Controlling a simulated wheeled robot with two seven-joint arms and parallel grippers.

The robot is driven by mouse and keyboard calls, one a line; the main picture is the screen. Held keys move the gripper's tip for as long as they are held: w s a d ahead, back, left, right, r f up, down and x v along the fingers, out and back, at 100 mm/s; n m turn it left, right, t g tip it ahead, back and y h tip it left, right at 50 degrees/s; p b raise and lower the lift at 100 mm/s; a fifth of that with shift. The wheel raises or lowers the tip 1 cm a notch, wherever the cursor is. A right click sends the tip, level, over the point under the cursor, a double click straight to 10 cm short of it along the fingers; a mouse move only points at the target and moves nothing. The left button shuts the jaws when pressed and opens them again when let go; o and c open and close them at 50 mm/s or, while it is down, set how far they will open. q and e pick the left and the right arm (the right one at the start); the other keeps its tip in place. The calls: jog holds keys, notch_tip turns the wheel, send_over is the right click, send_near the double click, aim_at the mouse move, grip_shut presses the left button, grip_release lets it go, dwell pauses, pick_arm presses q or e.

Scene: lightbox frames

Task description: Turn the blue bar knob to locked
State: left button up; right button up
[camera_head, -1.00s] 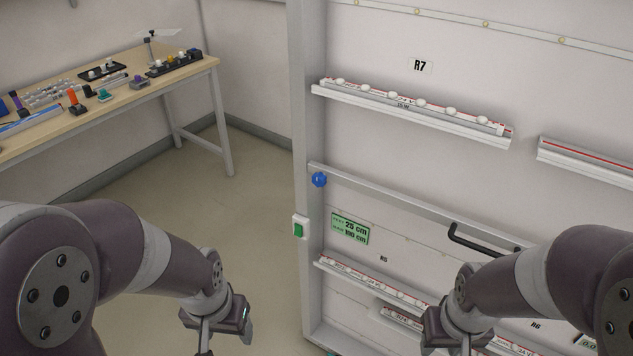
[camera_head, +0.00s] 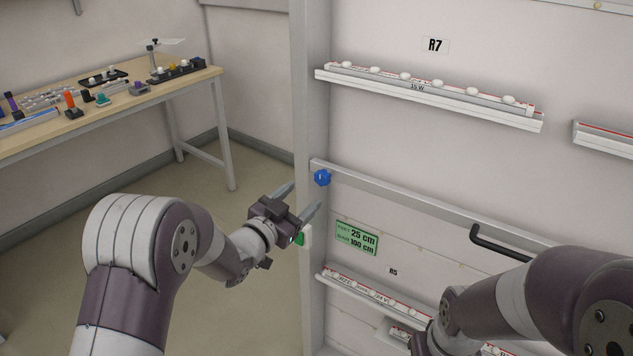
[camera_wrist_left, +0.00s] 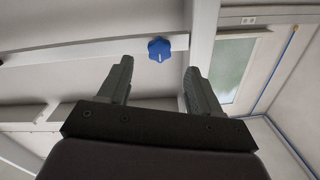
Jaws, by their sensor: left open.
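The blue knob (camera_head: 322,177) sits at the left end of the grey rail on the white panel. It looks lobed rather than like a plain bar. In the left wrist view the knob (camera_wrist_left: 159,50) shows a short pale mark on its face. My left gripper (camera_head: 306,196) is open and empty, its fingers pointing up towards the knob from the lower left. In the left wrist view the knob appears just beyond and between the two fingertips, apart from them. My right gripper (camera_head: 430,341) is at the bottom edge and its fingers are out of view.
A green switch (camera_head: 301,239) on the panel's frame is partly behind my left gripper. A green label (camera_head: 356,238) and a black handle (camera_head: 499,242) are on the panel. White ledges with small round lamps run across it. A wooden table (camera_head: 205,76) with parts stands at the back left.

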aim_at(320, 181)
pick_arm(q)
jog(key=x, duration=0.7)
jog(key=shift+w+d+p, duration=0.2)
jog(key=shift+w+p, duration=0.05)
jog(key=shift+p, duration=0.05)
jog(key=c, duration=1)
